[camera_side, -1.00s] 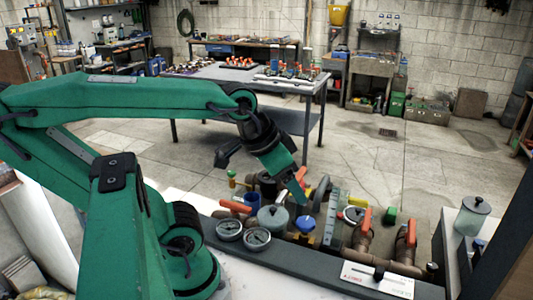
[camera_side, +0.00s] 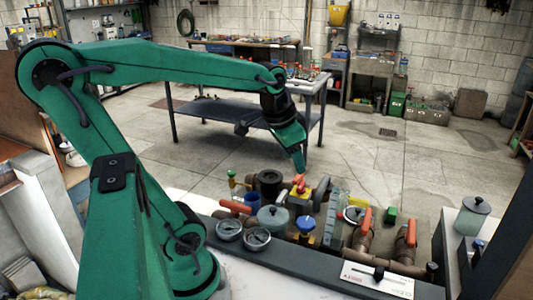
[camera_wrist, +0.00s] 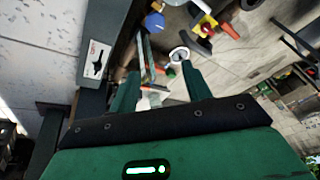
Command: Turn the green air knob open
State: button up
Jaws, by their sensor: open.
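In the side view a small green ball-shaped knob (camera_side: 232,174) stands on a yellow stem at the left back of the pipework. I cannot tell for certain which is the air knob. My gripper (camera_side: 299,165) hangs above the middle of the pipework, to the right of the ball knob and left of the green block. It appears clear of both. In the wrist view my gripper (camera_wrist: 158,88) is open and empty, its two green fingers apart. A small green piece (camera_wrist: 171,72) shows beyond them.
Orange lever handles (camera_side: 365,221), two dial gauges (camera_side: 243,235), a blue knob (camera_side: 306,224) and a yellow valve part (camera_side: 320,192) crowd the pit. A dark rim (camera_side: 300,263) borders its front. A lidded jar (camera_side: 471,216) stands at the right. Open floor lies behind.

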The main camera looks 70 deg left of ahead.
jog(key=w+a+f+g, duration=0.2)
jog(key=a, duration=0.8)
jog(key=g+h, duration=0.1)
jog(key=g, duration=0.1)
send_over(231, 172)
notch_tip(231, 172, down, 11)
jog(key=shift+a+f, duration=0.1)
jog(key=shift+f, duration=0.05)
jog(key=shift+f, duration=0.15)
jog(key=shift+f, duration=3.75)
jog(key=c, duration=1)
